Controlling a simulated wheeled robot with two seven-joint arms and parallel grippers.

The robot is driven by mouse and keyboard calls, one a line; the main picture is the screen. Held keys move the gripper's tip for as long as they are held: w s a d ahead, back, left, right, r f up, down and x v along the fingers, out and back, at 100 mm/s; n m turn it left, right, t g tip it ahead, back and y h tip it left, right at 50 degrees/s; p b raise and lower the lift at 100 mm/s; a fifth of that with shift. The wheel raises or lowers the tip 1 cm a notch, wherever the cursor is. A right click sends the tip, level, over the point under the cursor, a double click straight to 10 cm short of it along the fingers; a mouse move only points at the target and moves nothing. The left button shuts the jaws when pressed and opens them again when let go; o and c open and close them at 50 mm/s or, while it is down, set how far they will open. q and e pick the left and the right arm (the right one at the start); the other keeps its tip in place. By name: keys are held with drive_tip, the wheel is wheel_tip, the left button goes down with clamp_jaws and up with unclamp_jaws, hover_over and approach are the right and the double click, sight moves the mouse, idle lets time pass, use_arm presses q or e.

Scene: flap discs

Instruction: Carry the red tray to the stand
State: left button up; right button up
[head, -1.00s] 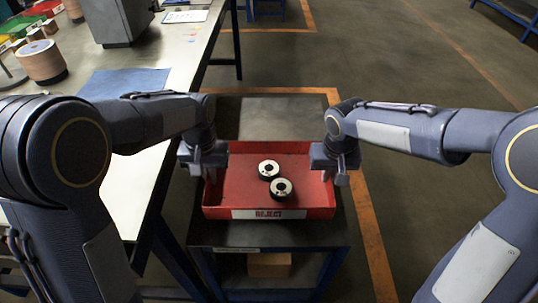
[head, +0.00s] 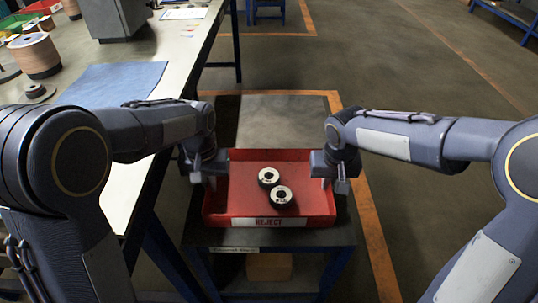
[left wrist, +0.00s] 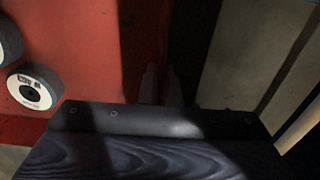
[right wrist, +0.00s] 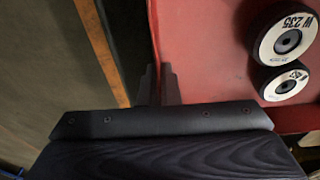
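The red tray (head: 240,185), marked REJECT on its front label, is level over the dark top of a blue-legged stand (head: 345,230). I cannot tell whether its underside touches the stand. Two flap discs (head: 268,177) (head: 281,196) with pale faces lie in it, side by side. My left gripper (head: 211,180) is at the tray's left wall, its fingers (left wrist: 162,85) close on either side of the rim. My right gripper (head: 336,180) is at the right wall, its fingers (right wrist: 157,85) also astride the rim. Both look shut on the tray.
A long workbench (head: 130,190) stands close on the left, with a blue mat (head: 115,83), a spool (head: 35,56) and bins. A brown box (head: 268,267) is on the stand's lower shelf. Orange floor lines (head: 378,240) run around the stand; floor to the right is clear.

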use_arm(q)
drive_tip(key=o, duration=0.4)
use_arm(e)
drive_tip(key=o, duration=0.4)
drive_tip(key=shift+r, duration=0.1)
use_arm(q)
wheel_tip(320, 180, up, 12)
drive_tip(key=shift+f, duration=0.2)
drive_tip(key=shift+r, duration=0.2)
use_arm(e)
drive_tip(key=shift+r, duration=0.1)
wheel_tip(320, 180, up, 12)
drive_tip(key=s, duration=0.2)
drive_tip(key=shift+f, duration=0.2)
